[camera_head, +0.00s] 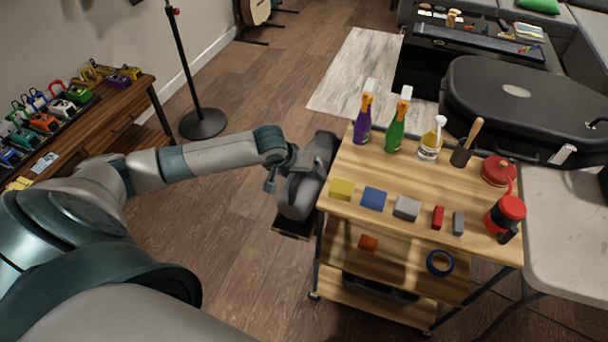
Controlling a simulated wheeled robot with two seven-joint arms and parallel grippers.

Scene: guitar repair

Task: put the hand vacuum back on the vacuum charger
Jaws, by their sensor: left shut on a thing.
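My left gripper (275,180) is shut on the hand vacuum, a grey rounded body (299,197) with a dark upper part. I hold it at the left edge of the wooden cart (333,208), over the floor. The contact between fingers and vacuum is small and partly hidden. A dark flat piece (292,230) shows just below the grey body; I cannot tell whether it is part of the vacuum or the charger, or whether they touch. I cannot make out the vacuum charger for certain elsewhere. My right gripper is not in view.
The cart top holds spray bottles (396,122), coloured blocks (373,199), a brush cup (462,155) and red-and-black items (506,213). A black guitar case (530,105) lies at right. A stand base (202,123) is on the floor at left.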

